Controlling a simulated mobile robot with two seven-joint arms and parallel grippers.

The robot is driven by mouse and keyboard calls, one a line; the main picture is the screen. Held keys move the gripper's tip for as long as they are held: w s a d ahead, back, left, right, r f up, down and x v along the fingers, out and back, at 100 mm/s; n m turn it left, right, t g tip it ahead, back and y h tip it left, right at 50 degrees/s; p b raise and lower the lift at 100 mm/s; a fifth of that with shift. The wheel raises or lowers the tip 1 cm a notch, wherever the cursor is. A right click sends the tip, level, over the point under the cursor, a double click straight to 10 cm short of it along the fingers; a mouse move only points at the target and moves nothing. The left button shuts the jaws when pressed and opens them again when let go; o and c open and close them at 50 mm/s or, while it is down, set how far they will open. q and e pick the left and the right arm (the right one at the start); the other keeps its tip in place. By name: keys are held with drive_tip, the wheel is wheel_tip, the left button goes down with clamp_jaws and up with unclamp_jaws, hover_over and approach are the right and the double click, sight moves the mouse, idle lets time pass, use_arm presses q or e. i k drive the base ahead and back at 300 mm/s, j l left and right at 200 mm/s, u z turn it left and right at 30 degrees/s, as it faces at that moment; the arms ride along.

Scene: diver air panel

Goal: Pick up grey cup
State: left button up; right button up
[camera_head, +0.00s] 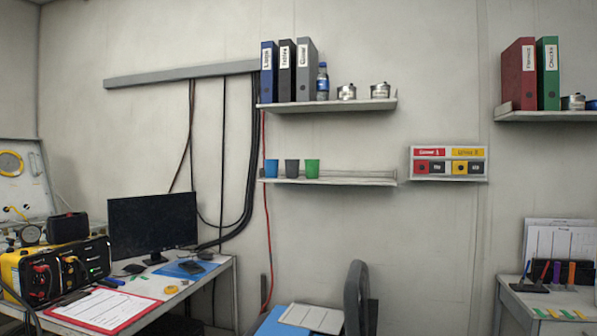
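The grey cup (292,168) stands upright on the lower wall shelf (345,181), left of centre in the head view. A blue cup (271,168) stands close on its left and a green cup (312,168) close on its right. Neither of my grippers shows in this view.
The upper shelf (340,105) holds binders, a bottle (322,82) and two tins. A desk (215,275) with a monitor (153,224) and the yellow air panel (50,268) stands at left. A chair (357,298) is below the shelves. A side table (520,300) is at right.

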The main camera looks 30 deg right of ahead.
sight(292, 165)
drive_tip(key=i+l+z, duration=0.35)
drive_tip(key=i+l, duration=0.5)
drive_tip(key=l, duration=0.2)
drive_tip(key=i+l+z, duration=0.4)
drive_tip(key=i+l, duration=0.4)
drive_tip(key=i, duration=0.2)
